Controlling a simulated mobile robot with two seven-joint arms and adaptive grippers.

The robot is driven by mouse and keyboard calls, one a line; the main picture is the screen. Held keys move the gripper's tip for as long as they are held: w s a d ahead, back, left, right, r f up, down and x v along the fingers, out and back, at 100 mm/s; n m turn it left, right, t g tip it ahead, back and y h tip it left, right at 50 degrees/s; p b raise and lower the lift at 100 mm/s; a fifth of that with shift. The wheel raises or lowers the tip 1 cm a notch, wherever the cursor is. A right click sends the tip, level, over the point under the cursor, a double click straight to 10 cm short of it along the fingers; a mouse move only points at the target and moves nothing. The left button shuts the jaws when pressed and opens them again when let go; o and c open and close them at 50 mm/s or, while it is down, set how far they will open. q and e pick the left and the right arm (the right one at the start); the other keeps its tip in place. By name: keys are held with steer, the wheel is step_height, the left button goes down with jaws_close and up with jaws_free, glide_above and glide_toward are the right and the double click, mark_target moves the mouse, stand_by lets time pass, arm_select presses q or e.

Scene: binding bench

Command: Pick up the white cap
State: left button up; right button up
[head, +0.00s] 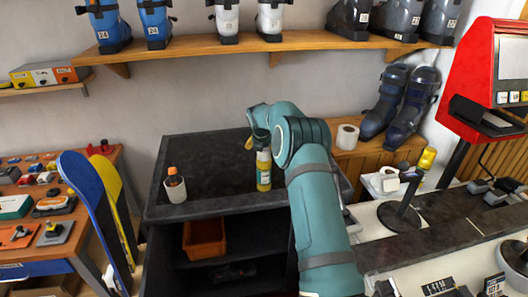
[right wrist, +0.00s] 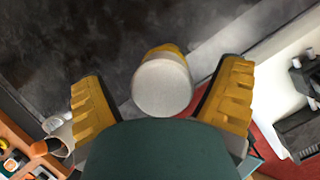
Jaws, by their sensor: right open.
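The white cap (right wrist: 162,88) is a pale round disc in the right wrist view, seen from above on top of a yellow bottle (right wrist: 163,50). The bottle (head: 263,172) stands upright on the dark bench top in the head view; its top is hidden there behind my right gripper (head: 257,141). In the right wrist view my right gripper (right wrist: 162,76) is open, with one yellow finger on each side of the cap and a visible gap to both. My left gripper is not in view.
A white cup (head: 175,188) holding an orange-topped bottle (head: 172,173) stands left on the dark bench (head: 210,152). A paper roll (head: 347,137) and boots (head: 386,102) are on the wooden ledge behind right. The bench's middle is clear.

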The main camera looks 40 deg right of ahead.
steer(key=shift+w+d+f, duration=0.1)
steer(key=shift+d+f, duration=0.15)
steer(key=shift+f, duration=0.4)
steer(key=c, duration=0.9)
steer(key=shift+r, duration=0.15)
step_height(320, 180, up, 9)
steer(key=shift+r+p, duration=0.25)
steer(key=shift+p, duration=0.1)
steer(key=n, duration=0.1)
steer(key=n+p, duration=0.1)
steer(key=n+y, duration=0.1)
steer(key=shift+w+a+f+p, duration=0.1)
steer(key=shift+w+a+p, duration=0.15)
steer(key=shift+p, duration=0.05)
steer(key=n, duration=0.1)
steer(key=n+p, duration=0.1)
steer(key=n, duration=0.1)
steer(key=shift+d+r+y, duration=0.15)
steer(key=shift+r+y, duration=0.05)
steer(key=shift+y, duration=0.2)
steer(key=shift+f, duration=2.75)
